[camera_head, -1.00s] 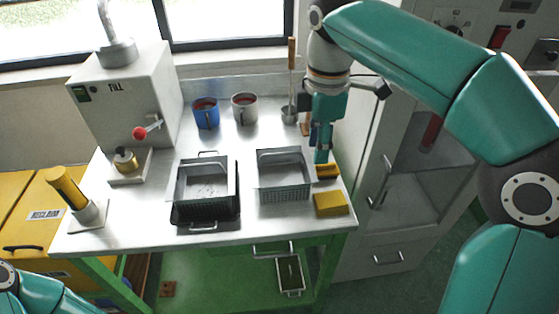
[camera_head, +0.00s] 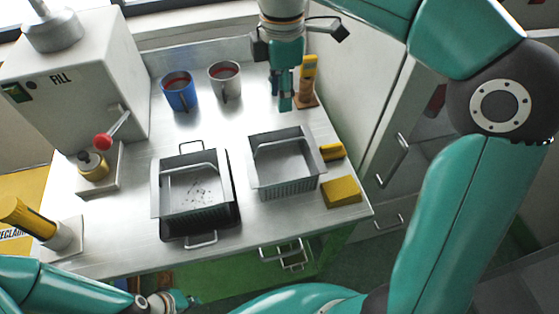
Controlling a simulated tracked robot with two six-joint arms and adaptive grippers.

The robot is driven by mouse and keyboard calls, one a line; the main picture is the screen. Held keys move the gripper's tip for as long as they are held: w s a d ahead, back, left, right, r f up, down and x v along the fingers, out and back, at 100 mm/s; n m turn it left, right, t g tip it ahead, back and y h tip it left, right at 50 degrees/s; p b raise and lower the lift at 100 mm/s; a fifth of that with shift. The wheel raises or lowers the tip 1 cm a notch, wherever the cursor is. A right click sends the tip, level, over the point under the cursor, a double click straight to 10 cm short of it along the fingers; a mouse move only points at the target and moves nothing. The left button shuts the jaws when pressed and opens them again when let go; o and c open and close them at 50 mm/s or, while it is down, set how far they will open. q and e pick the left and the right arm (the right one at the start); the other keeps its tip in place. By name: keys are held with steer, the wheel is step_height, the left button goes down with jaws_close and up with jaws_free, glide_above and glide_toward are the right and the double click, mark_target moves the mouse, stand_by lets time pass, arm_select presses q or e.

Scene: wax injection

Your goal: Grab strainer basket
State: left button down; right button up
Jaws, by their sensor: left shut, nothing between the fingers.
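Two metal baskets with wire handles stand on the steel table. The left basket (camera_head: 192,215) sits in a dark tray (camera_head: 228,222) and has dark specks inside. The right basket (camera_head: 285,183), with slotted-looking sides, stands on the bare table. My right gripper (camera_head: 281,104) points down above the back of the table, behind the right basket and apart from it. Its fingers show nearly edge-on, so I cannot tell whether they are open. My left gripper (camera_head: 180,301) is low in front of the table, shut and empty, well apart from both baskets.
A blue mug (camera_head: 179,93) and a grey mug (camera_head: 225,82) stand at the back. Yellow blocks (camera_head: 341,192) lie right of the right basket. A yellow-handled tool (camera_head: 308,78) stands behind them. A filling machine (camera_head: 70,80) stands at left.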

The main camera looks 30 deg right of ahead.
glide_above(282, 142)
step_height(282, 142, down, 8)
steer(key=shift+w+f+b, duration=0.1)
steer(key=shift+f+b, duration=0.25)
steer(key=shift+f, duration=2.6)
jaws_close()
